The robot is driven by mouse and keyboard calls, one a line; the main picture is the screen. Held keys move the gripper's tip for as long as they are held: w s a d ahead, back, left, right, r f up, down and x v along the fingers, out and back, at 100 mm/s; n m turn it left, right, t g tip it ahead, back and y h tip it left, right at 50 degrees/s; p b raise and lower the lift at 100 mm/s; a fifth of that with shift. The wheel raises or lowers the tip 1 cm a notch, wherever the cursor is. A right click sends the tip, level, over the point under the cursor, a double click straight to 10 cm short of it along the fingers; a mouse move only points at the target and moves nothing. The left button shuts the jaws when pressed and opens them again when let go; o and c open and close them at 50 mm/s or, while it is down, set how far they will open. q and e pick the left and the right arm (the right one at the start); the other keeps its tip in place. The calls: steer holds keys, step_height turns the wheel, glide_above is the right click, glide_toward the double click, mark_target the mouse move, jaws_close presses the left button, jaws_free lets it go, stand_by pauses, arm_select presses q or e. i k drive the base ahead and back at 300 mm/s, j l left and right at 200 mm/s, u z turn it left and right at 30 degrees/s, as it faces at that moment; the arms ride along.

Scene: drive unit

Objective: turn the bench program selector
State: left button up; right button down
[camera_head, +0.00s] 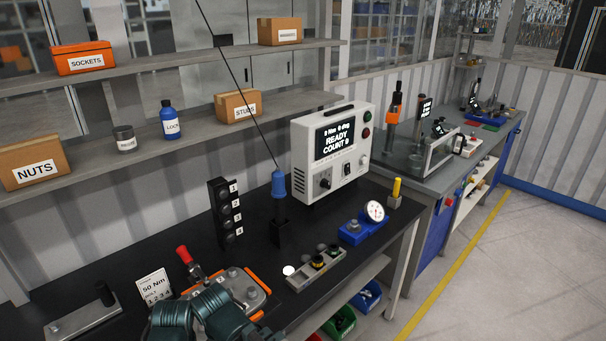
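A white bench controller (334,150) stands at the back of the black bench, and its screen reads "READY COUNT 0". The knob's exact pointer direction is too small to read. A black upright unit (226,212) with positions numbered 1 to 4 stands left of the controller. Neither gripper shows clearly in the head view, and nothing touches the knob.
A blue-handled tool (279,185) hangs on a cable before the controller.

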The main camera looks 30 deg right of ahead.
mark_target(324, 183)
steer(key=l+z, duration=0.1)
steer(key=l, duration=0.45)
steer(key=l+z, duration=0.1)
steer(key=l, duration=0.45)
steer(key=i+l, duration=0.1)
steer(key=l, duration=0.4)
steer(key=l+z, duration=0.15)
steer(key=l, duration=0.4)
steer(key=i+l+z, duration=0.1)
steer(key=l, duration=0.45)
steer(key=i+l+z, duration=0.1)
steer(key=l, duration=0.4)
